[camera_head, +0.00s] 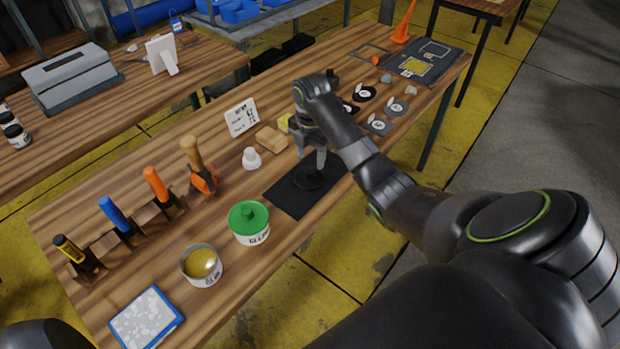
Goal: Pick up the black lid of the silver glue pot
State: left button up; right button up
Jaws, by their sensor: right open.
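The silver glue pot (202,266) stands open near the table's front edge, with yellow glue showing inside. A black round lid (308,179) lies on a dark mat (285,199) right of the pots. My right gripper (311,158) points down over this lid, with its jaws open. I cannot tell whether the fingertips touch the lid. The lid is dark on dark, so its edge is hard to make out. My left gripper is out of view.
A pot with a green lid (249,222) stands between the silver pot and the mat. A white bottle (251,158) and a tan block (271,139) sit behind the mat. Several upright-handled tools line the left. A blue-edged tray (147,318) lies at the front left.

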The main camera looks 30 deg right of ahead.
aim_at(310, 171)
jog(key=f, duration=0.3)
jog(key=shift+s+a+f+p, duration=0.25)
jog(key=shift+a+f+p, duration=0.05)
jog(key=shift+f+p, duration=0.05)
jog(key=shift+f, duration=0.35)
jog(key=shift+c, duration=0.3)
jog(key=c, duration=1)
jog(key=shift+r, duration=0.1)
